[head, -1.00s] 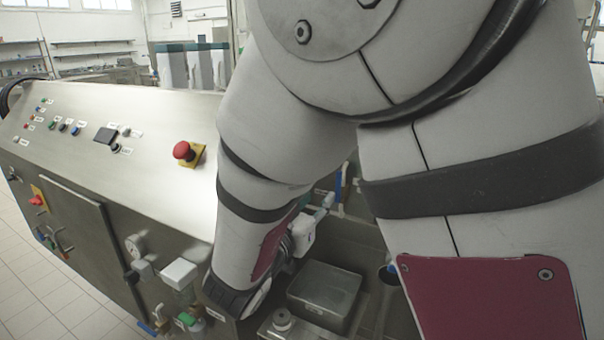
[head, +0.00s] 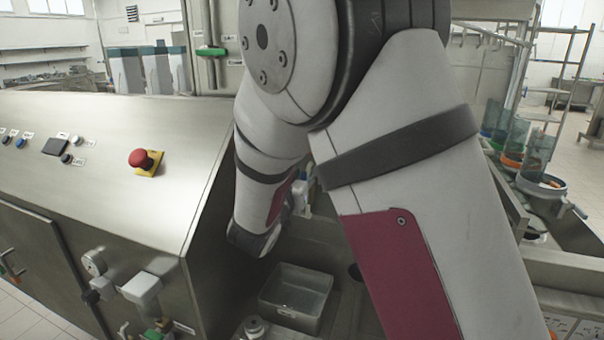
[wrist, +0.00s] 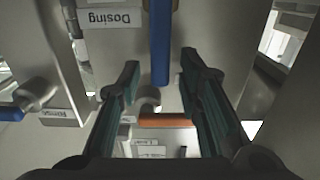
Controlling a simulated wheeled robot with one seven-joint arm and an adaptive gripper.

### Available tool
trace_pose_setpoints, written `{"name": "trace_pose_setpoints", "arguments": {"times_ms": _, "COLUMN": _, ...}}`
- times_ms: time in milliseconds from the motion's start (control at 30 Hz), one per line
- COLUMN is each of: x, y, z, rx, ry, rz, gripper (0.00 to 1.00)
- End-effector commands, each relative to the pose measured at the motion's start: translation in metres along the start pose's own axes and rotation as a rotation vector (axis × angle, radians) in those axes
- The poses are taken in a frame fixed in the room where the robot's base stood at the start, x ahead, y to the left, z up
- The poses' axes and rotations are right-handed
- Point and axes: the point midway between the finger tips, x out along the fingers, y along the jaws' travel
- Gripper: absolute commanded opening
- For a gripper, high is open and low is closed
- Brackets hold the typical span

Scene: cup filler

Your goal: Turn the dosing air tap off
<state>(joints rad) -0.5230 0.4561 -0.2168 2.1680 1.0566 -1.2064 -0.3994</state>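In the wrist view, a blue lever (wrist: 160,45) stands upright in the picture beside an upside-down label reading "Dosing" (wrist: 112,19). My gripper (wrist: 158,75) is open, with its two dark green fingers apart. The lower end of the blue lever shows between the fingertips, with a gap on both sides. I cannot tell how deep it lies between them. In the head view my arm hides the taps and most of my gripper.
The wrist view also shows an orange lever (wrist: 165,122) below and another blue handle (wrist: 10,113) at the left. In the head view, a steel console with a red emergency button (head: 146,160) stands left of my arm. A grey open box (head: 295,298) sits below my arm.

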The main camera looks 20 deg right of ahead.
Motion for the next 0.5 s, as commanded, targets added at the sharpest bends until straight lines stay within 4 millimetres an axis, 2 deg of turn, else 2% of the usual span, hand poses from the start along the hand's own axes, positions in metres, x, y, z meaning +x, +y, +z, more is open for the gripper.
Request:
{"name": "trace_pose_setpoints", "arguments": {"times_ms": 233, "x": 0.0007, "y": 0.0000, "z": 0.0001, "rx": 0.000, "ry": 0.000, "rz": 0.000, "gripper": 0.33}}
{"name": "trace_pose_setpoints", "arguments": {"times_ms": 400, "x": 0.0006, "y": -0.0001, "z": 0.0001, "rx": 0.000, "ry": 0.000, "rz": 0.000, "gripper": 0.00}}
{"name": "trace_pose_setpoints", "arguments": {"times_ms": 500, "x": 0.0005, "y": 0.0000, "z": 0.0001, "rx": 0.000, "ry": 0.000, "rz": 0.000, "gripper": 0.00}}
